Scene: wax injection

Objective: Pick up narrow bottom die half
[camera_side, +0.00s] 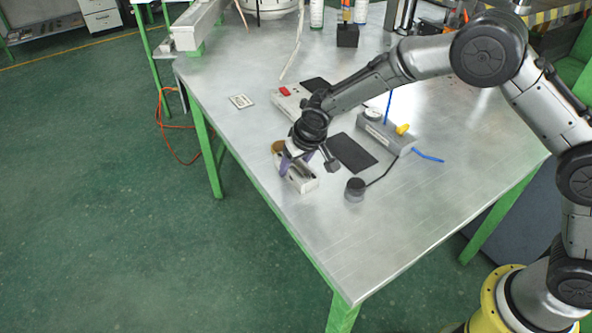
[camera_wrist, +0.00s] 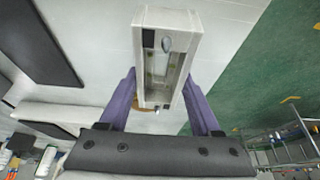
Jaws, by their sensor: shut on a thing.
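The narrow bottom die half (camera_side: 304,185) is a pale, box-like block with a long recess, near the left edge of the metal table. In the wrist view the die half (camera_wrist: 168,18) stretches away from me, with its recess facing the camera. My gripper (camera_side: 291,164) points down at it from above. In the wrist view my gripper (camera_wrist: 161,85) has one purple finger along each long side of the block, shut on it. I cannot tell whether the block touches the table. The fingers and wrist hide part of it in the side view.
Beside it lie a dark flat pad (camera_side: 352,153) and a round black-topped object (camera_side: 355,189). A grey device with a gauge and yellow knob (camera_side: 387,132) stands to the right. A pale box with a red switch (camera_side: 287,98) is behind. The front table surface (camera_side: 350,245) is clear.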

